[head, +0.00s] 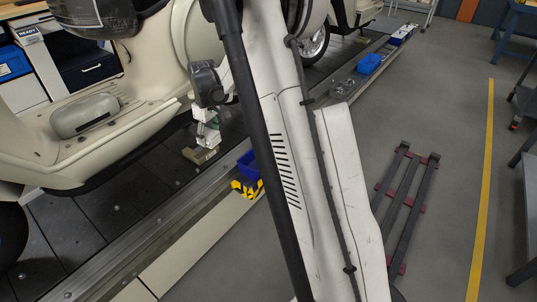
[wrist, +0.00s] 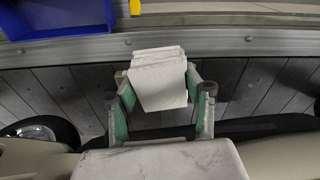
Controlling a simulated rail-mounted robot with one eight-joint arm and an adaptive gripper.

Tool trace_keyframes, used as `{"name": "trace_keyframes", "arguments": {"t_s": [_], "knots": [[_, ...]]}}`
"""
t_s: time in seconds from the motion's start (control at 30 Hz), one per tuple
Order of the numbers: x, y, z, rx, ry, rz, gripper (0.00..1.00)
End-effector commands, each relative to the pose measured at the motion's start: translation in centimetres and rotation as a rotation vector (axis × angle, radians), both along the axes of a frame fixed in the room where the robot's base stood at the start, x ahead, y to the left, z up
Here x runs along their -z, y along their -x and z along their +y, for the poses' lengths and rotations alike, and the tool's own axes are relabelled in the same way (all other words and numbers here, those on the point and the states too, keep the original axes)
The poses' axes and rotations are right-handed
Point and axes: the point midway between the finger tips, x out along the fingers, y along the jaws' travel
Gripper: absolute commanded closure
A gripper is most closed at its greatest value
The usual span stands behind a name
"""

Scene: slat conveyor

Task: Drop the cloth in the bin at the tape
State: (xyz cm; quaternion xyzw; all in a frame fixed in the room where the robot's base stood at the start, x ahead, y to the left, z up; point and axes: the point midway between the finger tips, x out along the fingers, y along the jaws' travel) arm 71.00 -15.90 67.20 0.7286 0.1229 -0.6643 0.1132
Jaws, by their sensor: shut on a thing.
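The cloth (wrist: 160,88) is a white folded stack, pinched between the two green-lined fingers of my gripper (wrist: 158,78). In the head view the cloth (head: 208,137) shows as a small white patch under my gripper (head: 208,120), over the dark slats. A dark blue bin (head: 248,164) stands on the ledge beside the conveyor, next to yellow-and-black tape (head: 245,189). My arm partly covers this bin. In the wrist view the bin (wrist: 62,28) is at the top left, with a yellow bit of tape (wrist: 135,7) beside it. The cloth is apart from the bin.
A cream scooter (head: 105,120) stands on the slats close to my gripper. A metal rail (wrist: 240,42) runs between slats and ledge. A small beige block (head: 200,155) lies below the cloth. Another blue bin (head: 369,63) is farther along the ledge. A dark rack (head: 407,205) lies on the floor.

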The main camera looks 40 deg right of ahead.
Motion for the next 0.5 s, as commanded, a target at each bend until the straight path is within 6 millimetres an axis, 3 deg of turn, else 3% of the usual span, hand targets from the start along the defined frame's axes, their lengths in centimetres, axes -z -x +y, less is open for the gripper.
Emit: {"name": "trace_keyframes", "arguments": {"t_s": [0.03,0.2,0.5], "knots": [[0.3,-0.9,-2.6,-0.028,-0.001,0.001,0.85],[2.4,-2.7,-10.4,-0.164,-0.006,0.002,0.85],[6.7,-2.9,-23.4,-0.389,-0.015,-0.011,0.85]]}}
